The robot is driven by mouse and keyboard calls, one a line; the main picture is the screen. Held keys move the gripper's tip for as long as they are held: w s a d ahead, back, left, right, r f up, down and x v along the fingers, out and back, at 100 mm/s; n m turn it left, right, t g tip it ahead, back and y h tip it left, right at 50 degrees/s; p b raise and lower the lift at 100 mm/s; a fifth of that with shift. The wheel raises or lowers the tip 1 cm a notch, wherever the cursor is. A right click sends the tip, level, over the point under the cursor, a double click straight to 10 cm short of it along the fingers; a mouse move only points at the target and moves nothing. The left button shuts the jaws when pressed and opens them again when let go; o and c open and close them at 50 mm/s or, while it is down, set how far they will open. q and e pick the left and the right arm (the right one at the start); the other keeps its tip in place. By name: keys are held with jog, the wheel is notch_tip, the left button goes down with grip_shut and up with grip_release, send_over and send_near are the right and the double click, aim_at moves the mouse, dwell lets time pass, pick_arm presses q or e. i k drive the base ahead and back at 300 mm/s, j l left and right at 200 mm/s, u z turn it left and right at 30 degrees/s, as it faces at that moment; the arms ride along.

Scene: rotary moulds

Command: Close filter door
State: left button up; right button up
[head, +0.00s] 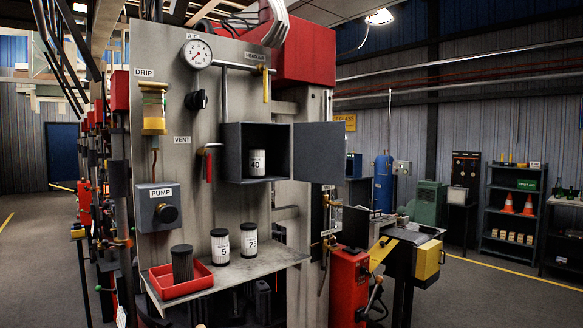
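The filter box (233,155) is a dark grey cabinet fixed to the steel panel. Its door (319,150) is hinged on the box's right side and stands swung wide open to the right. A white canister marked 40 (257,163) stands upright inside the box. Neither of my grippers shows in the head view.
A steel shelf (262,268) below holds canisters marked 5 (220,247) and 25 (249,241). A red tray (163,284) on it holds a dark ribbed cylinder (182,264). A gauge (197,54), pump knob (165,213) and red-handled vent valve (209,166) sit left of the box.

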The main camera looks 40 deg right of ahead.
aim_at(319, 148)
jog(key=k+j+u, duration=0.15)
jog(key=k+u, duration=0.2)
jog(key=k, duration=0.3)
jog(key=i+l+u, duration=0.1)
jog(key=l+u, duration=0.3)
jog(key=l, duration=0.15)
jog(key=l+u, duration=0.4)
jog(key=l, duration=1.3)
jog(key=k+l, duration=0.15)
jog(key=l, duration=2.45)
jog(key=k+j+u, duration=0.15)
jog(key=k+j, duration=0.5)
jog(key=i+l, duration=0.25)
jog(key=i, duration=0.15)
